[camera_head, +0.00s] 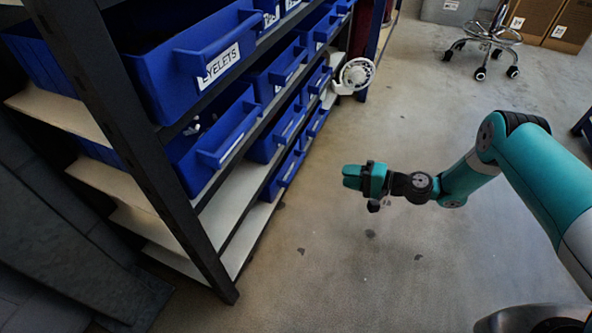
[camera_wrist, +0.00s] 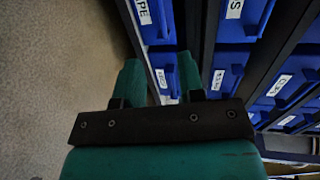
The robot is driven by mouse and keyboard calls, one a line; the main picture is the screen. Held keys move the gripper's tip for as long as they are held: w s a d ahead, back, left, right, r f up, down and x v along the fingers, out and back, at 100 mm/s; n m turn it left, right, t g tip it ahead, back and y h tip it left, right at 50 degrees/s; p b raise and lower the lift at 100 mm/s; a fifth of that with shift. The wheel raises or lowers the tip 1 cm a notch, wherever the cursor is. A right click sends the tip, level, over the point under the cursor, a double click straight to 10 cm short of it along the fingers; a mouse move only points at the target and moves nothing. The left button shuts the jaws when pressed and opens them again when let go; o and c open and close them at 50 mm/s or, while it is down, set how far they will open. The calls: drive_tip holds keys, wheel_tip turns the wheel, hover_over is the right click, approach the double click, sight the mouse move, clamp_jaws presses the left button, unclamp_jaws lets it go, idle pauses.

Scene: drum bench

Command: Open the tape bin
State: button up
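My gripper (camera_head: 350,177) is held over open floor, to the right of the shelf rack and apart from it. In the wrist view its two fingers (camera_wrist: 159,64) stand apart with nothing between them. A blue bin (camera_wrist: 158,34) at the top of the wrist view has a white label cut off by the frame, showing letters that end in "PE". This may be the tape bin. It lies beyond the fingertips. In the head view I cannot tell which blue bin is the tape bin.
The rack (camera_head: 137,122) holds several blue bins with front handles, one labelled EYELETS (camera_head: 213,62). A white reel (camera_head: 356,74) sticks out at the rack's far end. A wheeled stool (camera_head: 490,38) and cardboard boxes (camera_head: 535,18) stand at the back. The floor between is clear.

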sight(296, 166)
drive_tip(key=shift+b+x, duration=4.35)
drive_tip(key=shift+x, duration=3.95)
drive_tip(key=shift+s, duration=0.1)
clamp_jaws()
